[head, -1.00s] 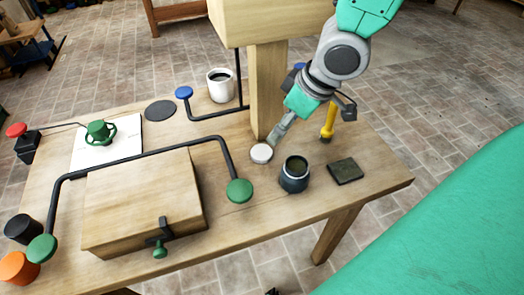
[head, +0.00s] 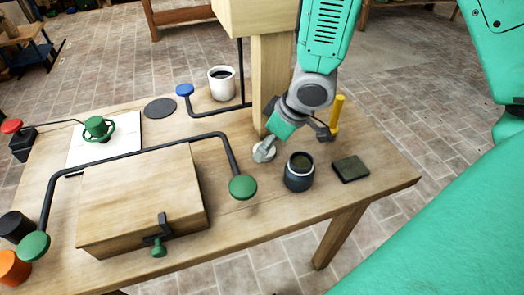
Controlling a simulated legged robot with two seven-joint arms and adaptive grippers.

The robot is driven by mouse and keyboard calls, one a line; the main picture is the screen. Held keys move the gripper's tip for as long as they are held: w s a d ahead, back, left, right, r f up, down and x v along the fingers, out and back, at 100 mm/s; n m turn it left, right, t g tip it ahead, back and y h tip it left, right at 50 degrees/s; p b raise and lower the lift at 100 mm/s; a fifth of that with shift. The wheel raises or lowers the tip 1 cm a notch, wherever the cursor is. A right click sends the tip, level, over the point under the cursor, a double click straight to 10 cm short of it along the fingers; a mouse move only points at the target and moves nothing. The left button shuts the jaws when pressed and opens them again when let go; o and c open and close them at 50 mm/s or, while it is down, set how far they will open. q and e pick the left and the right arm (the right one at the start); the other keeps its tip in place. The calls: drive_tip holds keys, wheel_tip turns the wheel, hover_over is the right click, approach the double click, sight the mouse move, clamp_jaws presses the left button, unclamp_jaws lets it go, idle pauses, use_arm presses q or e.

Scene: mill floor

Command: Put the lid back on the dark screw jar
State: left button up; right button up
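The dark screw jar (head: 299,178) stands upright and open near the right front of the wooden table, with dark contents inside its pale rim. The pale round lid (head: 257,156) lies flat on the table to the left of the jar, apart from it. My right gripper (head: 265,149) points down at the lid, and its fingers cover much of it. I cannot tell whether the fingers are closed on the lid. My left gripper is not in view.
A dark square pad (head: 350,169) lies right of the jar, and a yellow-handled tool (head: 337,115) stands behind. A wooden post (head: 272,75) rises close behind the lid. A wooden box (head: 140,200) with a black bar (head: 145,151) and green knobs fills the left front.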

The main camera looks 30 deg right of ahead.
sight(271, 154)
drive_tip(key=x, duration=0.3)
drive_tip(key=shift+d+b, duration=0.1)
drive_tip(key=shift+b, duration=0.2)
drive_tip(key=shift+w+d+f, duration=0.15)
drive_tip(key=shift+f, duration=0.1)
drive_tip(key=shift+d, duration=0.4)
drive_tip(key=shift+a, duration=0.35)
drive_tip(key=c, duration=0.9)
drive_tip(key=shift+o, duration=0.2)
drive_tip(key=shift+a, duration=0.2)
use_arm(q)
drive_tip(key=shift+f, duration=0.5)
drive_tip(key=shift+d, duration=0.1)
use_arm(e)
drive_tip(key=shift+d, duration=0.1)
